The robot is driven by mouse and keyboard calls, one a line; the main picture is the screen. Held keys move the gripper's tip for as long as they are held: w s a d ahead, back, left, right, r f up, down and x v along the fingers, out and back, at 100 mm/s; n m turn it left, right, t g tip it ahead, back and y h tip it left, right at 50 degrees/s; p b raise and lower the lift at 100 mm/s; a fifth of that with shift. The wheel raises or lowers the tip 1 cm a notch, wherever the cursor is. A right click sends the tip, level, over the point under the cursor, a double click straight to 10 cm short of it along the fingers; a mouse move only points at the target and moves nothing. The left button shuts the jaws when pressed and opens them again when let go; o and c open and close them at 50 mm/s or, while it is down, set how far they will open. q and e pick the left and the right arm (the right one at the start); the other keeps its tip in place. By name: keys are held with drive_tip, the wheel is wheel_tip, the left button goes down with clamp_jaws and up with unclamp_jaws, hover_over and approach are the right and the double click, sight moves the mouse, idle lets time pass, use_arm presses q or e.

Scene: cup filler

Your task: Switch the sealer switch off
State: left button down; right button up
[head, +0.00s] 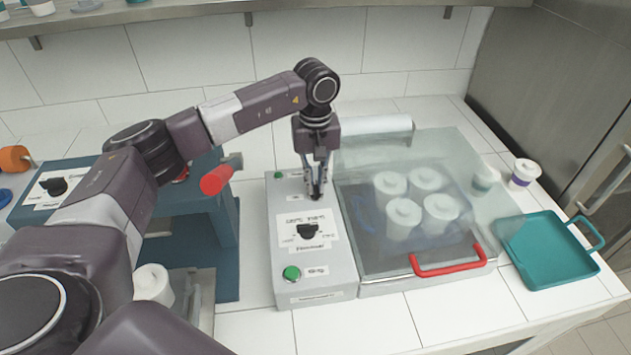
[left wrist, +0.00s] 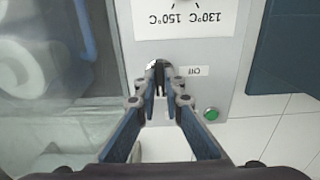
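The sealer is a grey control box (head: 318,270) with a glass-lidded tray beside it. Its small switch (left wrist: 157,67) sits in a round pale mount on the panel, next to a small label (left wrist: 196,71). In the head view my left gripper (head: 316,194) points down over the far part of the panel and hides the switch. In the left wrist view the left fingertips (left wrist: 160,88) are close together at the switch and partly cover it. They look shut, with nothing clearly held. Contact and the switch's position cannot be told. My right gripper is not in view.
The panel also has a black temperature dial (head: 307,231) and a green button (head: 291,273). The glass lid (head: 455,175) with a red handle (head: 448,262) covers several white-lidded cups. A teal tray (head: 550,250) lies to the right. A blue machine (head: 225,255) stands left.

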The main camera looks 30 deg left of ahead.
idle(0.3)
use_arm(q)
drive_tip(key=n+b, duration=0.2)
drive_tip(key=n, duration=0.1)
drive_tip(key=shift+f+n+b, duration=0.1)
drive_tip(key=shift+n+b, duration=0.2)
drive_tip(key=shift+n, duration=0.1)
drive_tip(key=n+b, duration=0.1)
drive_tip(key=n, duration=0.3)
drive_tip(key=shift+n+b, duration=0.3)
drive_tip(key=shift+b, duration=0.1)
drive_tip(key=n+b, duration=0.1)
drive_tip(key=n, duration=0.4)
drive_tip(key=shift+n+b, duration=0.5)
drive_tip(key=shift+n, duration=1.8)
drive_tip(key=shift+w, duration=0.1)
